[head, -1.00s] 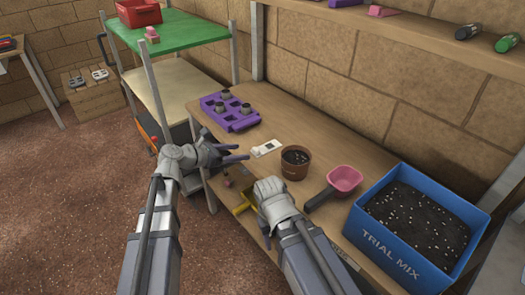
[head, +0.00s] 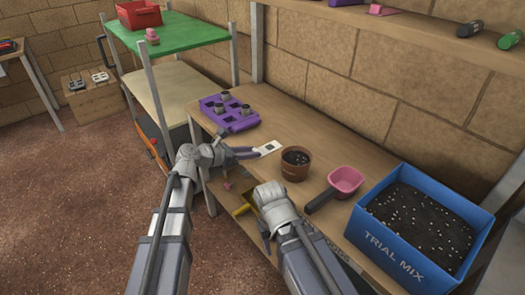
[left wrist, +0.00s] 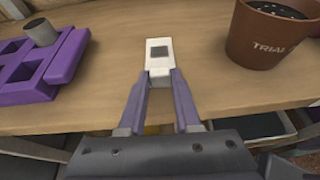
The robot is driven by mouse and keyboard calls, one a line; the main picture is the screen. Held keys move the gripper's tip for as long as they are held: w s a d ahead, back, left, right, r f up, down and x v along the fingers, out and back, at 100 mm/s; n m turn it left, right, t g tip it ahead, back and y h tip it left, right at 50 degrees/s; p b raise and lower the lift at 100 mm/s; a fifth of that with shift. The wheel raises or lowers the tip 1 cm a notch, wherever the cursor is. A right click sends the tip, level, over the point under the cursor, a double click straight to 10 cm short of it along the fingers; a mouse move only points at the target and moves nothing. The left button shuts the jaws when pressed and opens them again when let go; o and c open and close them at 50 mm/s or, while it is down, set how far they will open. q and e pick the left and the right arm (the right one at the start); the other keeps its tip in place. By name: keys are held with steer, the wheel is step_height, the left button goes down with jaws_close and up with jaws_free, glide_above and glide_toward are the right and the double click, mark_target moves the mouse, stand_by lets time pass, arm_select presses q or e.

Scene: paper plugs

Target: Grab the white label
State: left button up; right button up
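The white label (head: 267,149), with a dark square on it, lies at the front edge of the wooden bench, left of the brown pot. It also shows in the left wrist view (left wrist: 159,54), its near end between the fingertips. My left gripper (head: 256,153) reaches it from the left. Its purple fingers (left wrist: 161,76) are drawn together on both sides of the near end, seemingly touching it. My right gripper (head: 268,222) hangs in front of the bench, below the pot, away from the label; its fingers are mostly hidden.
A brown pot of soil (head: 295,165) stands close right of the label. A purple tray (head: 228,115) with small pots is behind left. A pink scoop (head: 344,181) and a blue Trial Mix bin (head: 398,236) are to the right.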

arm_select(q)
jaws_close()
steer(key=shift+r, duration=0.1)
step_height(320, 180, up, 10)
steer(key=p, duration=1)
